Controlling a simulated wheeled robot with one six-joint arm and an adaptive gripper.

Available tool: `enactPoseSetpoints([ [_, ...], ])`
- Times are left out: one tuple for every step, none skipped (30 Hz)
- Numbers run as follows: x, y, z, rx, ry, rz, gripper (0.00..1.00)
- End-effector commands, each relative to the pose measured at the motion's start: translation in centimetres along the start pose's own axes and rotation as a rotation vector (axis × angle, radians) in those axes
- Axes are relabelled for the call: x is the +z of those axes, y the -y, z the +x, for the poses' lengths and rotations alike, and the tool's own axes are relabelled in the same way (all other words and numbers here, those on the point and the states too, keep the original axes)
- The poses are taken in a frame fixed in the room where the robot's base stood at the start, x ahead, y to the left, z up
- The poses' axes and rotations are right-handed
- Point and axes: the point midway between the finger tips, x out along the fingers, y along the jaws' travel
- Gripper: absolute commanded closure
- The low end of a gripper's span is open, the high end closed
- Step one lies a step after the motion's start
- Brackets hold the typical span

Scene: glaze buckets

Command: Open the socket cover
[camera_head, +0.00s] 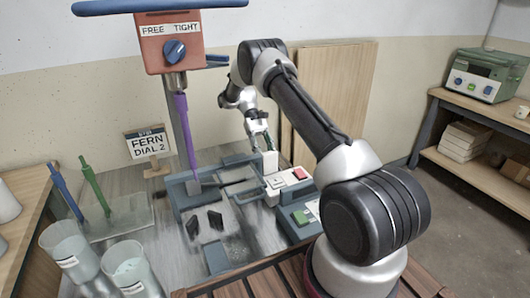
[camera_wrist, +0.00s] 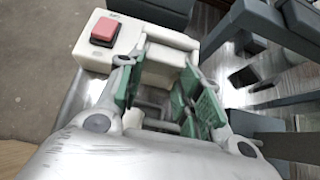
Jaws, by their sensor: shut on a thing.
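The white socket cover (camera_head: 270,163) stands upright at the left end of a white switch box (camera_head: 288,185) on the bench in the head view. My gripper (camera_head: 262,143) reaches down to it from above. In the wrist view, the green-padded fingers of my gripper (camera_wrist: 165,80) lie on both sides of the pale cover (camera_wrist: 162,66) and are shut on it. The white box (camera_wrist: 124,36) with its red button (camera_wrist: 104,30) is just beyond the fingers. The socket itself cannot be made out.
A mixer head (camera_head: 173,45) with a purple shaft stands to the left. Clear buckets (camera_head: 68,248) are at the front left. A sign (camera_head: 149,145) stands at the back.

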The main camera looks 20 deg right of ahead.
Motion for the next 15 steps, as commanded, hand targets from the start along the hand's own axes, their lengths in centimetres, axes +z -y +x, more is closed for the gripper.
enactPoseSetpoints([
  [-0.2, 0.06, 0.41, -0.003, 0.005, 0.0, 1.0],
  [-0.2, 0.06, 0.41, -0.003, 0.005, 0.0, 1.0],
  [-0.2, 0.06, 0.41, -0.003, 0.005, 0.0, 1.0],
  [-0.2, 0.06, 0.41, -0.003, 0.005, 0.0, 1.0],
  [-0.2, 0.06, 0.41, -0.003, 0.005, 0.0, 1.0],
  [-0.2, 0.06, 0.41, -0.003, 0.005, 0.0, 1.0],
  [-0.2, 0.06, 0.41, -0.003, 0.005, 0.0, 1.0],
  [-0.2, 0.06, 0.41, -0.003, 0.005, 0.0, 1.0],
  [-0.19, 0.06, 0.41, -0.003, 0.005, 0.0, 1.0],
  [-0.19, 0.06, 0.41, -0.003, 0.005, 0.0, 1.0],
  [-0.19, 0.06, 0.41, -0.003, 0.005, 0.0, 1.0],
  [-0.19, 0.07, 0.4, -0.003, 0.005, 0.0, 0.58],
  [-0.17, 0.06, 0.38, -0.003, 0.005, 0.0, 0.52],
  [-0.15, 0.06, 0.35, -0.003, 0.004, 0.0, 0.47],
  [-0.13, 0.05, 0.3, -0.002, 0.004, 0.0, 0.43],
])
